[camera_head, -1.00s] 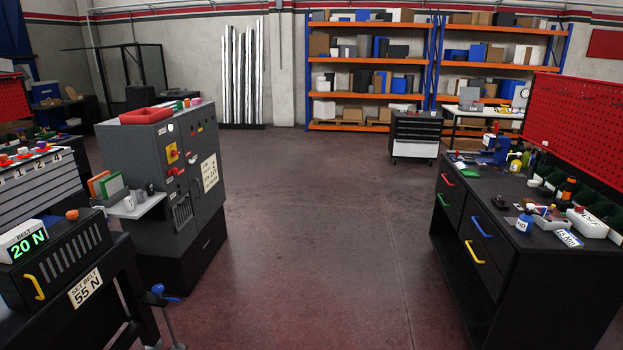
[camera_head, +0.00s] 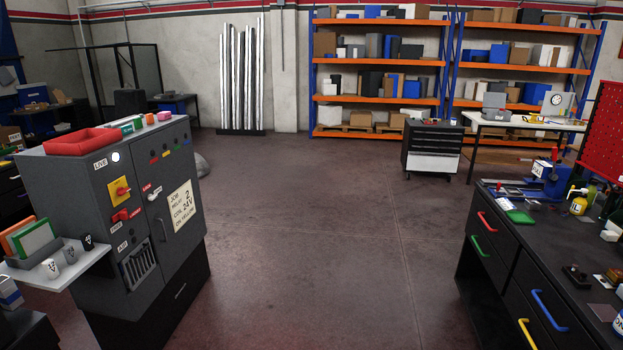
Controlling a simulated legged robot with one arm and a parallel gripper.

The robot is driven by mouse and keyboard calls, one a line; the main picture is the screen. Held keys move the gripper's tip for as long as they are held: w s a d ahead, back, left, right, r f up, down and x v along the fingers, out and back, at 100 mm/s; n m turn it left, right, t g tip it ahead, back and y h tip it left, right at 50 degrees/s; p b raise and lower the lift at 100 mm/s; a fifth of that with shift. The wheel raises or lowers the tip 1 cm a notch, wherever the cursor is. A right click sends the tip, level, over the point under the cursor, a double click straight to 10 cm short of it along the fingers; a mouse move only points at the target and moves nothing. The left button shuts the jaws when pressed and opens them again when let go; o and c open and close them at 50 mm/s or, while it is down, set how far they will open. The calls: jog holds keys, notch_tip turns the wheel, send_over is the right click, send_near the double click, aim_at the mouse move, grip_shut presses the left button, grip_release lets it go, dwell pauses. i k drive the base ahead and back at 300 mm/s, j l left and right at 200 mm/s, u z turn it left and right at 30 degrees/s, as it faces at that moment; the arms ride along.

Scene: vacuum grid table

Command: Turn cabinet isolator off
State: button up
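The grey control cabinet (camera_head: 85,215) stands at the left of the head view. Its isolator (camera_head: 120,191) is a red knob on a yellow plate, high on the front panel; its exact setting is too small to tell. A round white lamp (camera_head: 115,157) sits above it, beside a label reading LIVE (camera_head: 100,164). A red handle or switch (camera_head: 120,215) is below the isolator, and a small white knob (camera_head: 154,196) is to its right. A job card (camera_head: 181,208) is fixed on the cabinet door. My gripper is not in view.
A shelf (camera_head: 62,268) with mugs and folders juts from the cabinet's left side. A red tray (camera_head: 80,141) lies on top. A black workbench (camera_head: 510,262) with coloured handles stands at the right. A drawer cart (camera_head: 432,148) is at the back. The middle floor (camera_head: 320,240) is clear.

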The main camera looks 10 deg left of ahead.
aim_at(121, 191)
jog(key=i+u, duration=0.25)
jog(key=i, duration=0.2)
jog(key=i+l+u, duration=0.2)
jog(key=i, duration=0.25)
jog(key=i+l+u, duration=0.25)
jog(key=i, duration=0.15)
jog(key=i+l+u, duration=0.2)
jog(key=i, duration=0.2)
jog(key=i+l+u, duration=0.85)
jog(key=l+u, duration=0.2)
jog(key=l, duration=0.1)
